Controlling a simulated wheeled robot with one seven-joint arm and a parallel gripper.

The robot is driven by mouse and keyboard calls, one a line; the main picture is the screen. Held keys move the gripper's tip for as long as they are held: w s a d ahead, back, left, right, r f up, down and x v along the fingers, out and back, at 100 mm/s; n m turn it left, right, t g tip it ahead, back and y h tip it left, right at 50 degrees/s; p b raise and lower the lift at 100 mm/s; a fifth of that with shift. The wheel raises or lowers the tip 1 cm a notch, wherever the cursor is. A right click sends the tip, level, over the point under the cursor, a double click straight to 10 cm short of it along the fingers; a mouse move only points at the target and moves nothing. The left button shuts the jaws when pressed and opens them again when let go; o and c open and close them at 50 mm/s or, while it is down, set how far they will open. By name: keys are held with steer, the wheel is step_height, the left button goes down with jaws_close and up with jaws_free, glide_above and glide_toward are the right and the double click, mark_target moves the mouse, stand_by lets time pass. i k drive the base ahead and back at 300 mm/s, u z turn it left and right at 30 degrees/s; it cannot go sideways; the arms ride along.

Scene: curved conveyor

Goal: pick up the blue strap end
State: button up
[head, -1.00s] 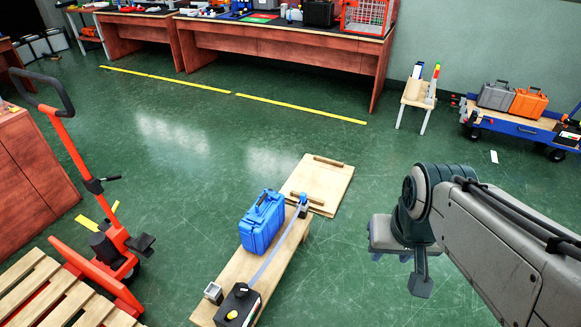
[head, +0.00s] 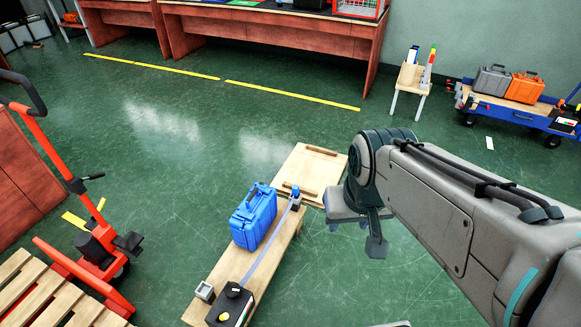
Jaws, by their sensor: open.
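The blue strap end (head: 295,191) is a small blue piece at the far end of a low wooden bench (head: 213,273). A pale grey-blue strap (head: 268,246) runs from it to a black box (head: 231,303) with a yellow knob at the near end. A blue case (head: 253,216) stands on the bench just left of the strap. My gripper (head: 358,230) is to the right of the strap end, apart from it and pointing down. It is open, and nothing shows in it.
A wooden board with battens (head: 312,168) lies beyond the bench. A small grey block (head: 205,291) sits at the bench's near left. A red pallet jack (head: 95,250) and wooden pallet (head: 40,300) are at left. The floor right of the bench is clear.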

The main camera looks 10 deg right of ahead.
mark_target(295, 188)
steer(key=z, duration=0.05)
steer(key=k, duration=0.5)
steer(key=z, duration=0.55)
steer(key=i, duration=0.6)
steer(key=z, duration=0.5)
steer(key=i, duration=1.45)
steer(key=u, duration=1.1)
steer(key=i, duration=1)
steer(key=u, duration=0.85)
